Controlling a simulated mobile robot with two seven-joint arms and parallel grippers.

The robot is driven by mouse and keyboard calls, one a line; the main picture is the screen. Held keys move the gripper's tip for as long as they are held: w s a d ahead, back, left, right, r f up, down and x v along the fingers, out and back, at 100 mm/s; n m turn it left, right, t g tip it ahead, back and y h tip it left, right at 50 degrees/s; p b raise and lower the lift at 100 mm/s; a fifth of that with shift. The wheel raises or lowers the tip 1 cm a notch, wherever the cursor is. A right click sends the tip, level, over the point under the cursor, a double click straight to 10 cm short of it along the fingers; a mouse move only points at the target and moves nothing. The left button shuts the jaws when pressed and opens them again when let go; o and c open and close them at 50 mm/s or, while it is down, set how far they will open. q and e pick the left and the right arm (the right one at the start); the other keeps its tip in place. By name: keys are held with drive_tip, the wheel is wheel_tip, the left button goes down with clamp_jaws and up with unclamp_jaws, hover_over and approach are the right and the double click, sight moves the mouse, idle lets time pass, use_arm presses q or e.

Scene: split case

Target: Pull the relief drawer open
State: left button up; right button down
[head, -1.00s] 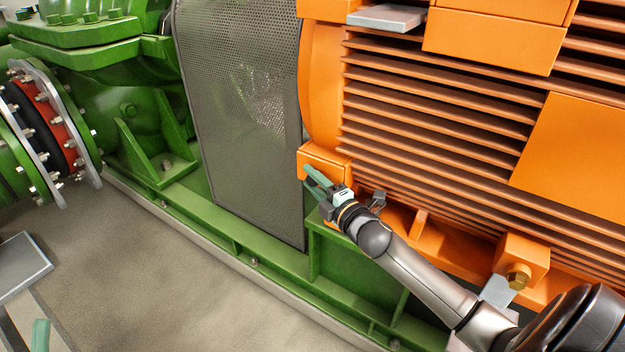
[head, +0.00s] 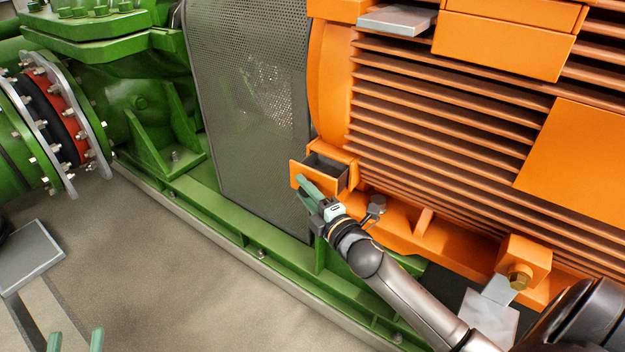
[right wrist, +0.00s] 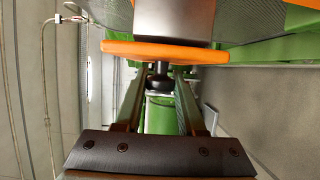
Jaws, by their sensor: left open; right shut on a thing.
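The relief drawer (head: 307,178) is a small orange-fronted drawer with a dark inside, at the lower left corner of the orange motor housing. It stands partly out of its housing. My right gripper (head: 303,190) is at the drawer's front, and in the right wrist view its fingers (right wrist: 160,80) are shut on a dark knob (right wrist: 160,72) below the orange drawer front (right wrist: 165,52). The knob is hidden behind the fingers in the head view. My left gripper (head: 75,341) shows only its two green fingertips at the bottom left, apart and empty.
The finned orange motor (head: 440,120) fills the right. A perforated grey guard (head: 245,110) stands just left of the drawer. A green base rail (head: 220,215) runs below. The grey floor (head: 150,260) at lower left is mostly clear, with a flat grey plate (head: 30,257).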

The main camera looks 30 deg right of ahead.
drive_tip(key=shift+a, duration=0.1)
use_arm(q)
drive_tip(key=shift+f, duration=0.2)
use_arm(e)
drive_tip(key=c, duration=0.5)
unclamp_jaws()
drive_tip(key=shift+s, duration=0.15)
drive_tip(key=shift+s, duration=0.3)
use_arm(q)
wheel_tip(320, 180, down, 7)
drive_tip(key=n+g+y+p, duration=0.1)
drive_tip(key=g, duration=0.2)
drive_tip(key=shift+a+y, duration=0.2)
drive_tip(key=shift+y, duration=0.1)
use_arm(e)
drive_tip(key=shift+s, duration=5.85)
use_arm(q)
drive_tip(key=shift+s, duration=0.1)
